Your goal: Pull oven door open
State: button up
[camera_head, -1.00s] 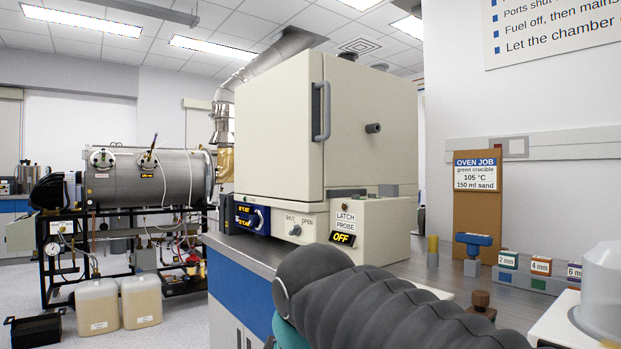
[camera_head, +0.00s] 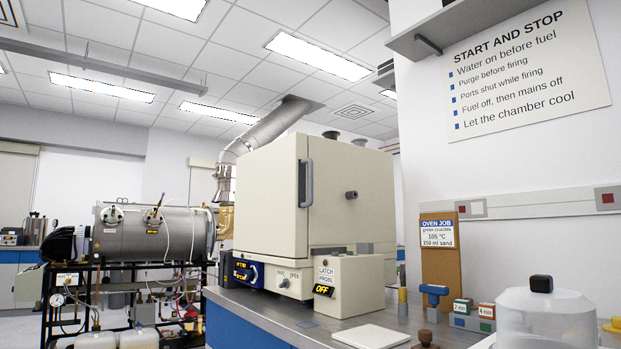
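The oven (camera_head: 352,222) is a cream box on the bench. Its flat door (camera_head: 268,200) faces left and appears shut against the body. A grey vertical bar handle (camera_head: 306,184) stands at the door's right edge. Below the door are a blue control panel with a small lit display (camera_head: 246,272) and a knob panel (camera_head: 289,279). A box labelled "LATCH PROBE" (camera_head: 350,285) with a lit "OFF" sign stands at the oven's right front. My gripper is not in view, so its state and its place relative to the handle cannot be seen.
The grey bench (camera_head: 275,312) holds a pale flat plate (camera_head: 371,336), a blue-topped valve (camera_head: 434,296), small labelled blocks (camera_head: 473,315) and a clear domed vessel (camera_head: 545,318). An "OVEN JOB" board (camera_head: 439,250) leans by the wall. A steel burner chamber (camera_head: 155,233) stands left, across open floor.

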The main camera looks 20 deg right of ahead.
aim_at(270, 204)
jog(key=u, duration=0.4)
jog(key=i, duration=0.85)
jog(key=u, duration=0.25)
